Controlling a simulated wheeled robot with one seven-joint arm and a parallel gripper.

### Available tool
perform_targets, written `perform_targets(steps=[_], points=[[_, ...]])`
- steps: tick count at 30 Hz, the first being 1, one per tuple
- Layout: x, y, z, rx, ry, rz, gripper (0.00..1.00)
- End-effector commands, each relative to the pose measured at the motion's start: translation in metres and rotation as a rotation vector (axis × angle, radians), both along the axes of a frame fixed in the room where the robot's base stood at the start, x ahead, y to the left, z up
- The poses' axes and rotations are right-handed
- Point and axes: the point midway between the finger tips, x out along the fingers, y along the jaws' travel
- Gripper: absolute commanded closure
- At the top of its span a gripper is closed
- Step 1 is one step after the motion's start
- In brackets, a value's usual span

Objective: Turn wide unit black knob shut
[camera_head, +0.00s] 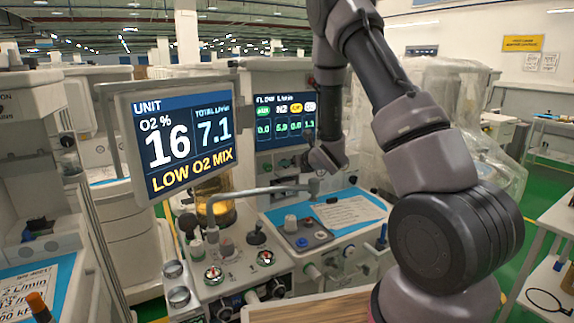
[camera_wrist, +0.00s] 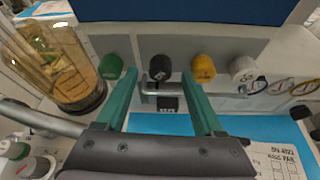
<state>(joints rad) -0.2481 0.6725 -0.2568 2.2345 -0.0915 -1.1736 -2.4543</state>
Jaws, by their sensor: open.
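In the wrist view a black knob (camera_wrist: 160,67) sits on the grey front panel, in a row between a green knob (camera_wrist: 111,67) and a yellow knob (camera_wrist: 203,68), with a white knob (camera_wrist: 243,68) at the right. My gripper (camera_wrist: 158,84) is open, its two teal fingers spread wide and empty. The black knob lies beyond the fingertips, between their lines. I see no contact with it. In the head view my gripper's wrist (camera_head: 327,157) hangs in front of the unit below the flow screen (camera_head: 285,118); its fingertips and the black knob cannot be made out there.
A silver rail (camera_wrist: 225,96) runs just below the knobs. An amber-filled glass canister (camera_wrist: 62,65) stands at left. The large screen (camera_head: 180,137) reads O2 16%, total 7.1, LOW O2 MIX. A blue mat with a paper sheet (camera_head: 348,212) covers the worktop.

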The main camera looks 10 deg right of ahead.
Motion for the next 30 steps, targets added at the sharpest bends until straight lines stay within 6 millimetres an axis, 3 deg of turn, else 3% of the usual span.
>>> perform_targets(steps=[6,17,22,23,30], points=[[0.022,0.008,-0.009,0.0,-0.001,-0.001,0.31],[0.026,0.009,-0.011,0.001,0.001,-0.002,0.31],[0.026,0.009,-0.011,0.001,0.001,-0.002,0.96],[0.026,0.009,-0.011,0.001,0.001,-0.002,1.0],[0.026,0.009,-0.011,0.014,0.005,-0.002,1.0]])
